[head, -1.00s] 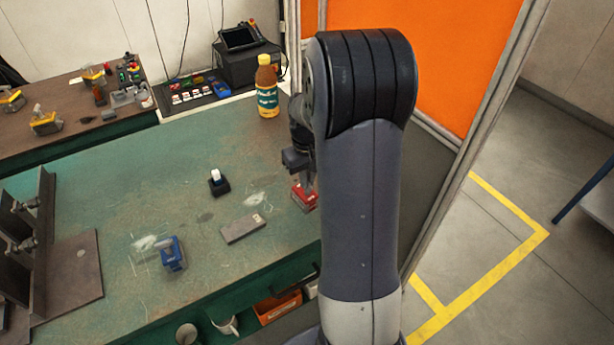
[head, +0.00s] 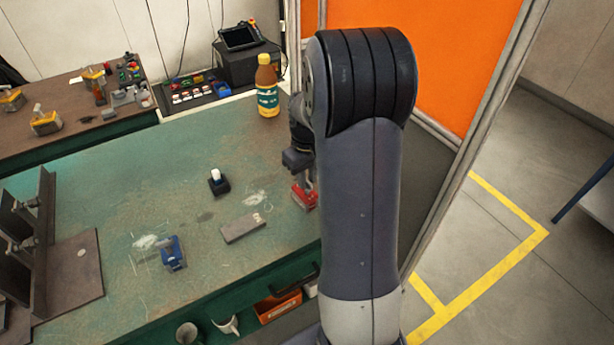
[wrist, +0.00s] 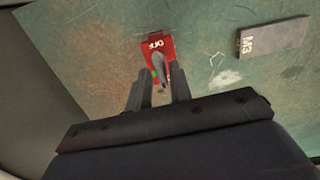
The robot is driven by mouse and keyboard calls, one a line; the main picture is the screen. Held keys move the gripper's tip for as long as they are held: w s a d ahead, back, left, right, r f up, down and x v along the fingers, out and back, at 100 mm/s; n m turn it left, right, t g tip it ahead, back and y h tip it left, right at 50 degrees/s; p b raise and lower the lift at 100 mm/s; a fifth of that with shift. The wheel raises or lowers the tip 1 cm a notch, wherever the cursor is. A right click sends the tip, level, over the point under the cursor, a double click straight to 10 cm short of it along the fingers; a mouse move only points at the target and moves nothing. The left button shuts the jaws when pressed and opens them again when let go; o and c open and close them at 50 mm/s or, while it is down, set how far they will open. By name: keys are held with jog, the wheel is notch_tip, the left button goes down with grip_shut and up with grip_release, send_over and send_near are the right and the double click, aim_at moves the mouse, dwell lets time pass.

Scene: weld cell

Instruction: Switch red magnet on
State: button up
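The red magnet (head: 304,197) sits on the green table, partly hidden behind my arm in the head view. In the wrist view the red magnet (wrist: 169,52) shows "OFF" lettering, a grey lever and a small green mark. My gripper (wrist: 160,80) is over it, its two fingers apart on either side of the lever. I cannot tell whether the fingers touch the lever. In the head view my gripper (head: 302,178) is mostly hidden by my arm.
A blue magnet (head: 173,253), a grey plate (head: 243,228) and a small black block with a white top (head: 218,182) stand on the table (head: 130,215). A bottle (head: 267,88) stands at the back. A steel fixture (head: 40,240) is at the left.

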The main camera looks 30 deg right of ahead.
aim_at(307, 181)
jog(key=shift+o, duration=1)
notch_tip(307, 181, up, 11)
jog(key=shift+f, duration=0.15)
jog(key=shift+f, duration=0.1)
notch_tip(307, 181, down, 11)
jog(key=shift+r, duration=0.2)
jog(key=shift+r, duration=0.1)
